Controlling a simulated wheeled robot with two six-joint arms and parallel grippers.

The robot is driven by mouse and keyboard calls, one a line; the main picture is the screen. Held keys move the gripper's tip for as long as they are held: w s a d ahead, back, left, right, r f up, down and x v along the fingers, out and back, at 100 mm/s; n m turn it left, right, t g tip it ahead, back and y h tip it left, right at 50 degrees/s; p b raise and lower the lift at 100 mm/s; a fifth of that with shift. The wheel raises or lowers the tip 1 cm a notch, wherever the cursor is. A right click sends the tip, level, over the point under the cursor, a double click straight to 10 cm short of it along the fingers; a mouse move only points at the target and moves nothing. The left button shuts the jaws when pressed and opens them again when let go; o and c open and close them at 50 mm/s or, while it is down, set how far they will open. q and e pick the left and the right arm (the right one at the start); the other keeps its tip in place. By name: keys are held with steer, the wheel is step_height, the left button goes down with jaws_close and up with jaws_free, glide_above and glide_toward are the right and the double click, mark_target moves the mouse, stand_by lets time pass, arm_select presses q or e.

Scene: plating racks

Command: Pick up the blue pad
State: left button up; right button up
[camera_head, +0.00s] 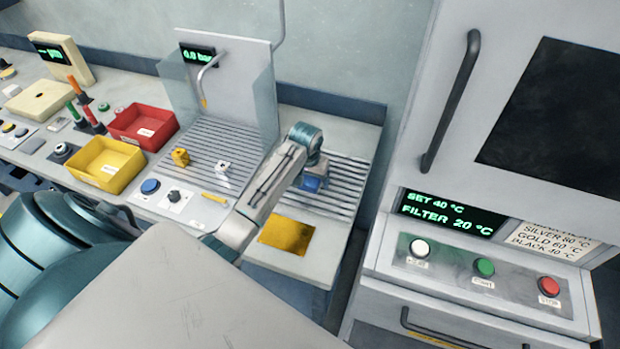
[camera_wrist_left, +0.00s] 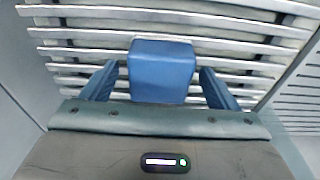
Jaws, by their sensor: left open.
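The blue pad (camera_wrist_left: 162,70) is a small blue block on the slatted metal rack, seen in the left wrist view. My left gripper (camera_wrist_left: 158,82) is open, with one blue finger on each side of the pad and a gap visible on both sides. In the head view my left gripper (camera_head: 314,178) is low over the rack right of the glass-sided station. A small patch of blue shows there, but I cannot clearly separate pad from fingers. My right gripper is not in view.
A yellow plate (camera_head: 286,235) lies in front of the slatted rack (camera_head: 345,185). To the left are a yellow bin (camera_head: 107,165), a red bin (camera_head: 143,126) and a station with small yellow and white pieces. A cabinet (camera_head: 480,265) with buttons stands at the right.

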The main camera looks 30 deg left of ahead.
arm_select(q)
steer(key=shift+w+f, duration=0.1)
steer(key=shift+f, duration=0.25)
steer(key=c, duration=1.1)
steer(key=shift+r+b, duration=0.45)
steer(key=shift+b, duration=0.05)
step_height(320, 180, up, 2)
steer(key=shift+r+b, duration=0.1)
steer(key=shift+b, duration=0.75)
steer(key=s+d+r+b, duration=0.2)
steer(key=s+b, duration=0.2)
steer(key=s, duration=1.2)
steer(key=shift+d+b, duration=0.3)
